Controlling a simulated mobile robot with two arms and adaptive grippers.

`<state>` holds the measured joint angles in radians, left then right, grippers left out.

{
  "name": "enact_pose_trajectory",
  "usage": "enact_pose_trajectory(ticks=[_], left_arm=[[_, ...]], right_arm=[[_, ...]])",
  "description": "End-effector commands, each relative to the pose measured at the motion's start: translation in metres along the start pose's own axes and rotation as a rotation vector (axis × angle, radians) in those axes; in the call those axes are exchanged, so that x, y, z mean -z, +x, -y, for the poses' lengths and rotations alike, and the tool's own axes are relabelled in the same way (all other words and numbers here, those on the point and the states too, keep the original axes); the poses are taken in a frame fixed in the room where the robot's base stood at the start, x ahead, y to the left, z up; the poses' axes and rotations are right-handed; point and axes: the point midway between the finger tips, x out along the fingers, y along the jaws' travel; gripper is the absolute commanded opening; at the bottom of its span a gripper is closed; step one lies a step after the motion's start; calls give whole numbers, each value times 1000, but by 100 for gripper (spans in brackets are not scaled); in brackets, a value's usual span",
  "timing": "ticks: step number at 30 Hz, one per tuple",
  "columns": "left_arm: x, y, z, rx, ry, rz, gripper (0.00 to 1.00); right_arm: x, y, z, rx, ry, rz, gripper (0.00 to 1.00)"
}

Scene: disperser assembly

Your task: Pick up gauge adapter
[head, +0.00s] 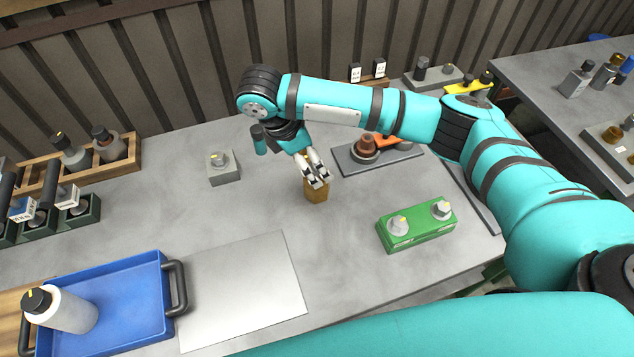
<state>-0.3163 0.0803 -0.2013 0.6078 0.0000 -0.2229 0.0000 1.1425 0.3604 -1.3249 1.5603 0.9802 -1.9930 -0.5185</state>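A small brass-coloured block (317,194), which looks like the gauge adapter, is near the middle of the grey table. My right gripper (316,181) points down right at it, with its fingertips over the block's top and hiding part of it. The fingers look close together, but I cannot tell whether they grip the block or whether it is lifted. My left gripper is not in view.
A grey block with a knob (223,169) stands left of the gripper. A dark plate (350,161) with a copper-coloured part (367,145) lies behind right. A green fixture (417,234) stands front right. A blue tray (130,313) with a white bottle (68,310) and a pale sheet (236,290) lie front left.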

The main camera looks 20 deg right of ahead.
Motion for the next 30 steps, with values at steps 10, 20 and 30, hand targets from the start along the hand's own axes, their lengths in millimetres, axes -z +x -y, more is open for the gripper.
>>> enact_pose_trajectory(ticks=[10, 20, 30], left_arm=[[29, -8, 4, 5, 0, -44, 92], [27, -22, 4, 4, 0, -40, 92], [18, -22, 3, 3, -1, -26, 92]], right_arm=[[0, 35, -1, 0, 1, 1, 83], [3, 78, -7, 1, 1, 3, 83], [4, 85, -7, -2, 1, 1, 79]])
